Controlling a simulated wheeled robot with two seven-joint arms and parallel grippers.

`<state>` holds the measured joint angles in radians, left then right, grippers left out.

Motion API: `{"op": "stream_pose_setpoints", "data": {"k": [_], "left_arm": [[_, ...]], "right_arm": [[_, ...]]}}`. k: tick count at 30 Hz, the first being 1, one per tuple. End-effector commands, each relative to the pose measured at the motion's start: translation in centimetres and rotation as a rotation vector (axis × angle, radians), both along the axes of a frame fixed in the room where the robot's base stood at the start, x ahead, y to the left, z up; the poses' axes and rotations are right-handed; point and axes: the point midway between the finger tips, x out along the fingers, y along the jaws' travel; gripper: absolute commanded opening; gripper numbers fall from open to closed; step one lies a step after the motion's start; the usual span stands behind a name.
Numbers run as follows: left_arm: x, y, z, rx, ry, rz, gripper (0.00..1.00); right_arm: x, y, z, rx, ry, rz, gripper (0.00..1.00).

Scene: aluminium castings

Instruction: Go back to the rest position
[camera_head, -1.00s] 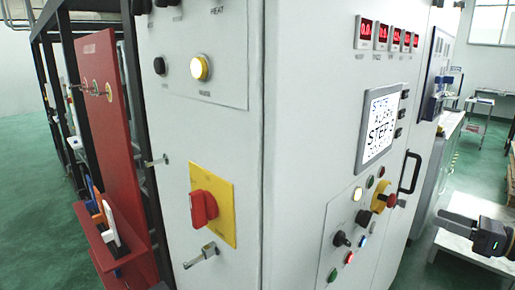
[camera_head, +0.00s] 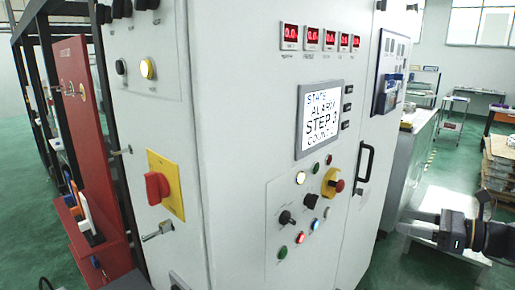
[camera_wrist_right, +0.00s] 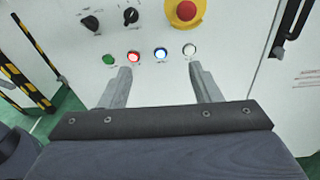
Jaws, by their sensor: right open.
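My right gripper (camera_head: 408,223) comes in from the right edge in the head view, in front of the grey control cabinet (camera_head: 240,130). Its two pale fingers point left and hold nothing. In the right wrist view the gripper (camera_wrist_right: 162,78) is open, its fingers apart and facing the cabinet's button panel. A row of green, red, blue and white buttons (camera_wrist_right: 161,54) shows just beyond the fingertips, with a red emergency stop (camera_wrist_right: 186,10) above. I see no contact with the panel. My left gripper is not in view.
A red rotary switch (camera_head: 157,187) and a handle (camera_head: 162,229) stick out of the cabinet's left face. A door handle (camera_head: 366,162) is right of the panel. A red stand (camera_head: 88,140) is at left. A low white table (camera_head: 450,257) stands below my right gripper.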

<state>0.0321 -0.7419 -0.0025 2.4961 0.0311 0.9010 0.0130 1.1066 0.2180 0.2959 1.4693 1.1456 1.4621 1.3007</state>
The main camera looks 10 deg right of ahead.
Motion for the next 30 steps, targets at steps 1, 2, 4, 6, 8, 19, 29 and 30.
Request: {"op": "stream_pose_setpoints", "data": {"k": [1,2,4,6,8,19,29,30], "left_arm": [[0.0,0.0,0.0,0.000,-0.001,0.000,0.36],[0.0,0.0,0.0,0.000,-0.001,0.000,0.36],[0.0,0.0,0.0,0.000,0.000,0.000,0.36],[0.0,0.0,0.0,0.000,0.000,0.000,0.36],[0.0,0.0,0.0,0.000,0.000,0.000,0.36],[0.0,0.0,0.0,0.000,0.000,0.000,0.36],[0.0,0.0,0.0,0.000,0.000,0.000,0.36],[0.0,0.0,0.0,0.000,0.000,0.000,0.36]], "right_arm": [[-0.1,1.4,0.0,-0.044,-0.002,0.024,0.57],[-0.2,2.1,-0.1,-0.070,-0.004,0.037,0.57],[-0.5,4.2,-0.4,-0.150,-0.011,0.079,0.57],[-1.0,6.5,-0.8,-0.246,-0.024,0.128,0.57],[-1.8,8.6,-1.2,-0.341,-0.041,0.180,0.57],[-16.1,21.9,-8.6,-1.376,-0.554,0.850,0.57],[-22.0,23.1,-14.0,-1.847,-1.024,1.222,0.57],[-22.1,23.1,-14.1,-1.856,-1.035,1.231,0.57]]}}
